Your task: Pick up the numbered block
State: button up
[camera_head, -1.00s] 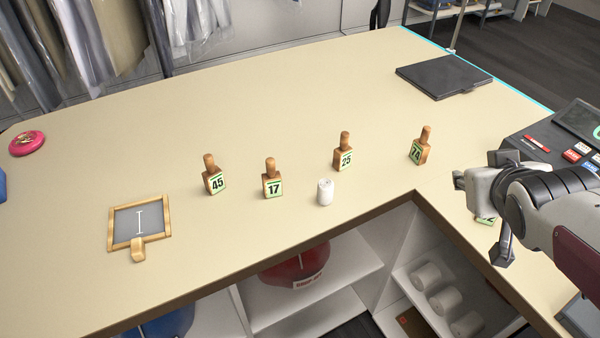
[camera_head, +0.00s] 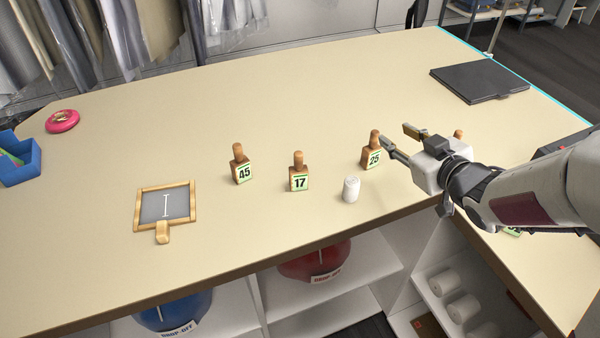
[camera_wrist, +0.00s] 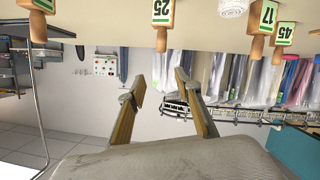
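Several wooden blocks with knob handles and green-bordered number labels stand upright on the counter. Block 45 (camera_head: 241,168) and block 17 (camera_head: 299,177) stand near the middle. Block 25 (camera_head: 372,153) stands right of them, close to my gripper (camera_head: 396,138). A wooden knob (camera_head: 459,134) shows behind my gripper; the rest of that block is hidden. My gripper is open and empty, its fingers spread just right of block 25. In the wrist view, blocks 25 (camera_wrist: 163,14), 17 (camera_wrist: 262,16) and 45 (camera_wrist: 284,33) hang upside down at the top, beyond my open fingers (camera_wrist: 154,85).
A white roll (camera_head: 351,189) stands between blocks 17 and 25, near the front edge. A framed slate (camera_head: 150,207) lies left, a pink disc (camera_head: 62,121) and blue bin (camera_head: 22,165) farther left. A dark flat panel (camera_head: 479,81) lies back right. The counter's back middle is clear.

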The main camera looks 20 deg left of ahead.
jog(key=s+a+f+n+g+y, duration=0.2)
jog(key=a+f+y, duration=0.2)
jog(key=a, duration=0.3)
jog(key=n+g+y, duration=0.2)
jog(key=g+y, duration=0.2)
send_near(301, 160)
jog(key=w+a, duration=0.2)
jog(key=shift+s+a+g, duration=0.4)
jog(key=shift+s+a, duration=0.05)
jog(key=shift+a, duration=0.1)
jog(key=shift+x, duration=1.25)
